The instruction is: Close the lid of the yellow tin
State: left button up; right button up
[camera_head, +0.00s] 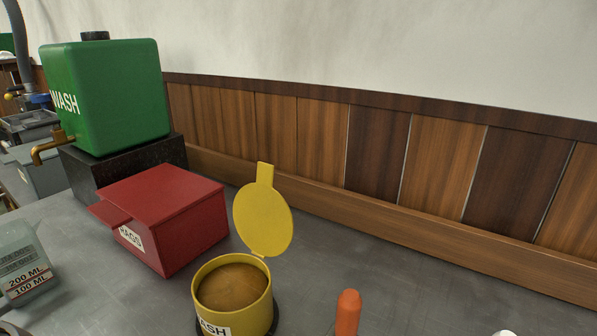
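The yellow tin (262,309) stands upright on the grey counter at the lower middle, with part of a label ending in "SH" on its front. Its bottom is cut off by the picture's lower edge. Its round yellow lid (262,219) stands open, raised at the back rim, with a tab pointing up. Brown contents show inside the tin. Neither of my grippers can be clearly made out in this view.
A red box labelled "RAGS" (175,205) stands close behind and left of the tin. A green "WASH" tank (110,95) with a brass tap sits on a black block (150,160). A clear measuring container (22,262) is at far left, an orange upright object (347,314) right.

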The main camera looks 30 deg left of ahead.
aim_at(263, 219)
jog(key=u, duration=1)
